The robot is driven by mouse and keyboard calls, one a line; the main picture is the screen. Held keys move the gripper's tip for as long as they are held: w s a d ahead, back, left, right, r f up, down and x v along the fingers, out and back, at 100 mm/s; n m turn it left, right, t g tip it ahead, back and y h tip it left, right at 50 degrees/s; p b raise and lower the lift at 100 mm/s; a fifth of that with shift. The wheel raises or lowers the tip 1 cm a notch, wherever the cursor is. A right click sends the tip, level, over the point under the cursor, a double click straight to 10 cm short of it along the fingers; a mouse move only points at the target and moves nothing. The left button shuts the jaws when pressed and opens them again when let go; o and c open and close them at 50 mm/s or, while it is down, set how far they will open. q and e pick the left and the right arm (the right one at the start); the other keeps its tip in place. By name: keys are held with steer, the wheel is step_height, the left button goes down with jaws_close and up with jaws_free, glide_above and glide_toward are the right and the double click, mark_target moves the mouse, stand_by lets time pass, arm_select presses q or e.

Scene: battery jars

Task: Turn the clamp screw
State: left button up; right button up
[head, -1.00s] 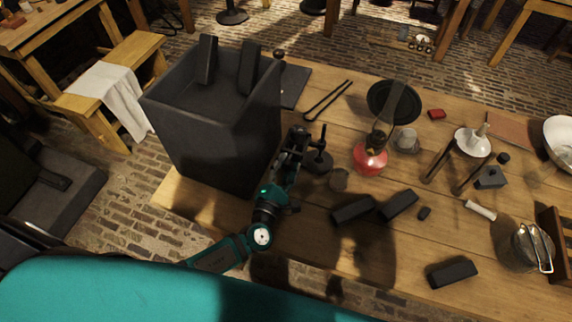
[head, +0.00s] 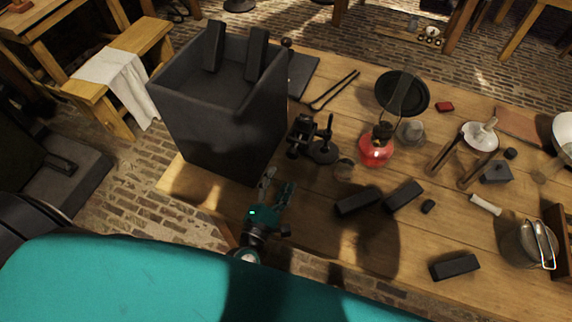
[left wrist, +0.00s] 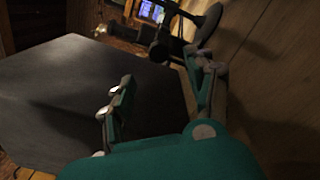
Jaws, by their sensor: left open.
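A dark clamp (head: 301,135) stands on the wooden table just right of the big dark box; its screw is too small and dark to make out clearly. Next to it is a small dark stand with a round base and upright rod (head: 323,150). My left gripper (head: 278,186) is open and empty, in front of the clamp and apart from it, near the table's front edge. In the left wrist view its two fingers (left wrist: 160,95) are spread, with dark metal parts beyond them. My right gripper is not in view.
The tall dark box (head: 222,125) stands close on the left. A red-based lamp (head: 376,150), a small jar (head: 343,169) and dark blocks (head: 358,201) lie to the right.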

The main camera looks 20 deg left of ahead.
arm_select(q)
steer(key=shift+s, duration=1.4)
